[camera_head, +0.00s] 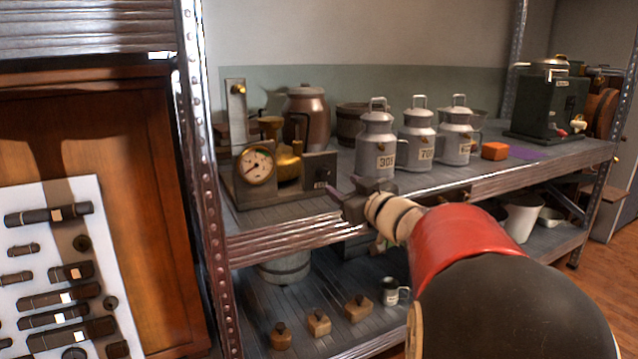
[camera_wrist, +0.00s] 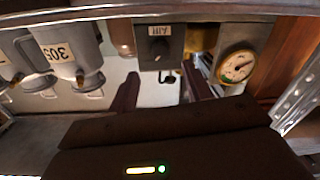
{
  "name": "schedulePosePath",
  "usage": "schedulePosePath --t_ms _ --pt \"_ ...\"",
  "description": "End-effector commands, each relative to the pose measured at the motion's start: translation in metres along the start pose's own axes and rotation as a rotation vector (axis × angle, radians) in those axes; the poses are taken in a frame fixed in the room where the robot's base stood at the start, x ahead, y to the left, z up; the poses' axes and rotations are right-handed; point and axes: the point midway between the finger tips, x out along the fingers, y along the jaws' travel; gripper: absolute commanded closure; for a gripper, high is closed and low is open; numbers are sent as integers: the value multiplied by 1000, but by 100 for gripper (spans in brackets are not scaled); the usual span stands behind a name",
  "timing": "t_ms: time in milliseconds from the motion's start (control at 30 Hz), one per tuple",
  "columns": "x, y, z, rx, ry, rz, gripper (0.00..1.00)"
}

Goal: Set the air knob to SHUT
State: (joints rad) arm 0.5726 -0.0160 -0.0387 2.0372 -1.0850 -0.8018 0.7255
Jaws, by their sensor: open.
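The air knob is a small dark knob (camera_wrist: 158,52) on the face of a dark box labelled AIR, seen upside down at the top middle of the wrist view. In the head view the box (camera_head: 319,166) stands at the right end of the gauge stand on the upper shelf. The knob's setting is too small to read. My gripper (camera_head: 343,194) is in front of and a little below the box. In the wrist view its two fingers (camera_wrist: 161,86) are apart, with nothing between them. They look clear of the knob.
A round gauge (camera_head: 256,165) and a brass vessel (camera_head: 284,150) stand left of the box. Numbered milk cans (camera_head: 376,145) stand close on its right. The shelf's front edge (camera_head: 290,238) runs below my gripper, and a metal post (camera_head: 203,170) rises at left.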

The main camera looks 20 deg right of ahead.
Motion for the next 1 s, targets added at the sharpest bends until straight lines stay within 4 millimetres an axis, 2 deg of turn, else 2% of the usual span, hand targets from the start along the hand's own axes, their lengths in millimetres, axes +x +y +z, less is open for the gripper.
schedulePosePath --t_ms 200,400,567,800,1000 --pt "35 -2 0 -1 1 -4 50" --pt "62 -1 0 -1 0 -2 50" --pt "70 -1 0 0 1 0 50" --pt "71 -1 -1 -1 1 0 50" --pt "71 -1 -1 -1 0 0 77"
